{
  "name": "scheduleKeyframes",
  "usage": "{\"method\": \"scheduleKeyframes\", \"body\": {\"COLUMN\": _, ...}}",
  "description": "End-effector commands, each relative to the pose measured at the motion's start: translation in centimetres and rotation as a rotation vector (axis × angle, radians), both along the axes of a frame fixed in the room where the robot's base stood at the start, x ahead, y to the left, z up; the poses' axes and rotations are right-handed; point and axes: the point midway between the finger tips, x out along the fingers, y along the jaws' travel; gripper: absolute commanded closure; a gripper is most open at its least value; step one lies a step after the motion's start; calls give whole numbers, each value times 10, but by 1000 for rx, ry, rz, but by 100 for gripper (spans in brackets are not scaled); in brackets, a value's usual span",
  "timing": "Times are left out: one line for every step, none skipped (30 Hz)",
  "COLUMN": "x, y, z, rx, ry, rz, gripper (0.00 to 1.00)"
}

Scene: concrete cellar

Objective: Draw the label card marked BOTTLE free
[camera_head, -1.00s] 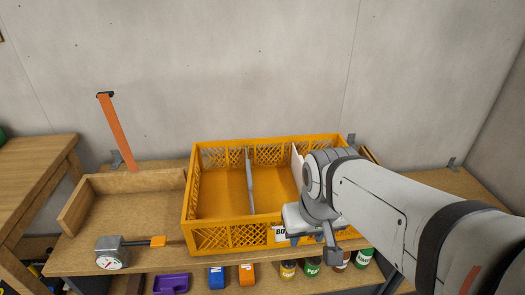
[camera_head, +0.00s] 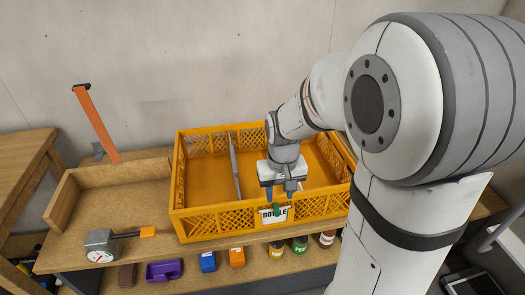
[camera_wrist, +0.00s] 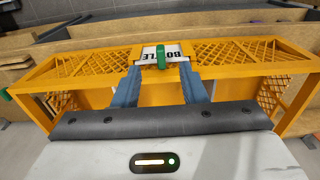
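The white label card marked BOTTLE (camera_head: 265,217) sits on the front wall of the yellow-orange crate (camera_head: 225,219). A green clip or tab (camera_head: 277,210) lies over the middle of the card. The card also shows in the wrist view (camera_wrist: 148,52), with the green tab (camera_wrist: 161,60) covering some letters. My gripper (camera_head: 279,194) is at the crate's front rim, just above and behind the card in the head view. In the wrist view its two blue-grey fingers are spread apart (camera_wrist: 160,70), with the card and tab beyond the gap between their tips. Nothing is held.
A grey divider (camera_head: 235,165) stands in the crate. A dial gauge with an orange-ended arm (camera_head: 101,244) and a wooden tray (camera_head: 115,190) are at the left. Blue (camera_head: 208,262) and orange (camera_head: 237,257) objects and several jars stand on the shelf below. My arm hides the right side.

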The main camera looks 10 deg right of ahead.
Motion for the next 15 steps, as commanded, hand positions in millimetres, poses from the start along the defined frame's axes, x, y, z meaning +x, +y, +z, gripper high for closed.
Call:
{"method": "scheduleKeyframes", "body": {"x": 6, "y": 0, "z": -6, "rx": 0, "ry": 14, "rz": 0, "gripper": 62}}
{"method": "scheduleKeyframes", "body": {"x": 9, "y": 0, "z": -9, "rx": 0, "ry": 21, "rz": 0, "gripper": 62}}
{"method": "scheduleKeyframes", "body": {"x": 12, "y": 0, "z": -13, "rx": 0, "ry": 26, "rz": 0, "gripper": 62}}
{"method": "scheduleKeyframes", "body": {"x": 14, "y": 0, "z": -15, "rx": 0, "ry": 29, "rz": 0, "gripper": 62}}
{"method": "scheduleKeyframes", "body": {"x": 16, "y": 0, "z": -17, "rx": 0, "ry": 31, "rz": 0, "gripper": 62}}
{"method": "scheduleKeyframes", "body": {"x": 17, "y": 0, "z": -20, "rx": 0, "ry": 33, "rz": 0, "gripper": 62}}
{"method": "scheduleKeyframes", "body": {"x": 18, "y": 0, "z": -22, "rx": 0, "ry": 34, "rz": 0, "gripper": 62}}
{"method": "scheduleKeyframes", "body": {"x": 18, "y": 0, "z": -25, "rx": 0, "ry": 35, "rz": 0, "gripper": 62}}
{"method": "scheduleKeyframes", "body": {"x": 18, "y": 0, "z": -29, "rx": 0, "ry": 36, "rz": 0, "gripper": 62}}
{"method": "scheduleKeyframes", "body": {"x": 18, "y": 0, "z": -32, "rx": 0, "ry": 37, "rz": 0, "gripper": 62}}
{"method": "scheduleKeyframes", "body": {"x": 18, "y": 0, "z": -37, "rx": 0, "ry": 37, "rz": 0, "gripper": 62}}
{"method": "scheduleKeyframes", "body": {"x": 17, "y": 0, "z": -43, "rx": 0, "ry": 39, "rz": 0, "gripper": 62}}
{"method": "scheduleKeyframes", "body": {"x": 17, "y": 0, "z": -48, "rx": 0, "ry": 38, "rz": 0, "gripper": 62}}
{"method": "scheduleKeyframes", "body": {"x": 17, "y": 0, "z": -52, "rx": 0, "ry": 38, "rz": 1, "gripper": 62}}
{"method": "scheduleKeyframes", "body": {"x": 17, "y": 0, "z": -59, "rx": 0, "ry": 38, "rz": 1, "gripper": 62}}
